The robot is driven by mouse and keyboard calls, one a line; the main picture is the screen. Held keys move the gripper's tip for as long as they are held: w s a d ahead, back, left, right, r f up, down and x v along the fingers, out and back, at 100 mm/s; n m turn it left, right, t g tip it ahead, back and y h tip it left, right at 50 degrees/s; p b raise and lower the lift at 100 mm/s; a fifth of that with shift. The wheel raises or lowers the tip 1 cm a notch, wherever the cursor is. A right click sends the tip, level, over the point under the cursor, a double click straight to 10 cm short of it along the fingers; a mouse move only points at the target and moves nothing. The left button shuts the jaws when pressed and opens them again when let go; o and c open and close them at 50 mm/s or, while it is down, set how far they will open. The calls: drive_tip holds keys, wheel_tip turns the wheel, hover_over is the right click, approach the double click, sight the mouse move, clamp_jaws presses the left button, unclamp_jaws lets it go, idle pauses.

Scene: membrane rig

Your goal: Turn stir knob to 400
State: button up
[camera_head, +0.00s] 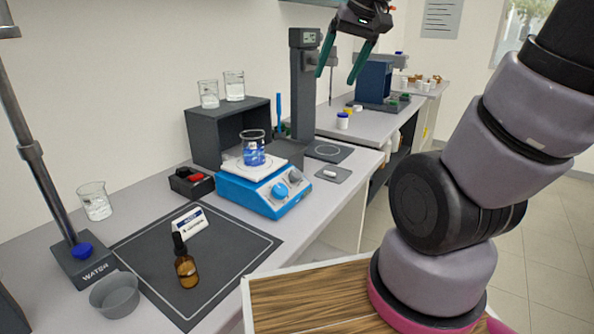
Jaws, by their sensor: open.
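A blue-and-white hotplate stirrer (238,188) stands on the bench, left of the picture's middle. Its sloping front carries a blue knob (279,191) and a grey knob (295,175). Their labels and settings are too small to read, so I cannot tell which one is the stir knob. A beaker of blue liquid (254,150) stands on the stirrer's plate. My gripper (335,79) is at the top of the picture, its two green fingers apart and pointing down. It is empty, well above the bench, and clear of the knobs.
A dark mat (235,262) in front holds a brown dropper bottle (186,262) and a small sign (189,223). A grey bowl (115,296) and a water stand (82,262) are at left. A dark column (303,90) rises behind the stirrer. A small grey pad (333,175) lies to its right.

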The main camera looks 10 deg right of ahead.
drive_tip(key=w+a+f+n+g, duration=0.2)
drive_tip(key=w+f+n+g, duration=0.15)
drive_tip(key=w+f, duration=0.6)
drive_tip(key=n+g+h, duration=0.1)
drive_tip(key=n+g, duration=0.1)
drive_tip(key=n, duration=0.3)
approach(297, 173)
drive_tip(key=shift+m, duration=0.35)
drive_tip(key=f, duration=0.5)
drive_tip(key=a+f, duration=0.1)
drive_tip(key=f, duration=0.2)
drive_tip(key=shift+s+f, duration=0.15)
drive_tip(key=shift+f, duration=0.15)
drive_tip(key=shift+c, duration=0.3)
clamp_jaws()
